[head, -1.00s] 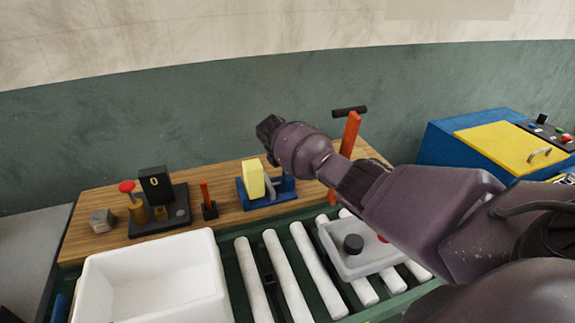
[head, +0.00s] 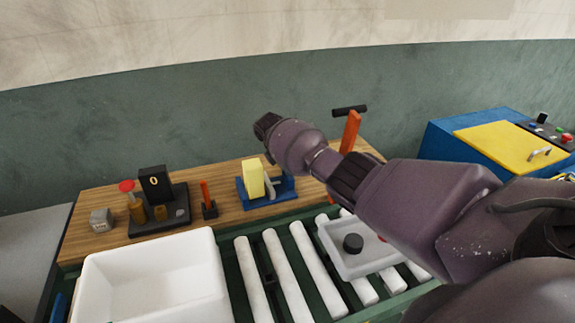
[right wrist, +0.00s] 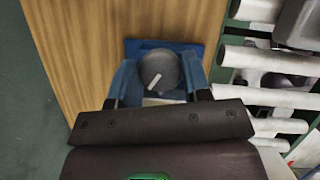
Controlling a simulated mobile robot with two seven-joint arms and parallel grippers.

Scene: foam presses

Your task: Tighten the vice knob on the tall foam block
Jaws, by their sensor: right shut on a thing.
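The vice (head: 284,190) is blue and stands on the wooden table, with a pale yellow upright foam block (head: 252,180) in it and a grey part beside the block. In the right wrist view the vice knob (right wrist: 160,70) is round and dark grey, with a white line pointing down and left. My right gripper (right wrist: 158,80) is shut on the knob, with a finger on each side of it. In the head view my right arm reaches in from the right above the vice, and its fingertips cannot be made out. My left gripper is not in view.
A white bin (head: 150,285) and a grey-white tray (head: 362,262) with a black knob stand in front, near the rollers (head: 283,265). A black press (head: 157,205) and a small grey cube (head: 101,220) are left of the vice. An orange post (head: 350,133) stands behind my arm.

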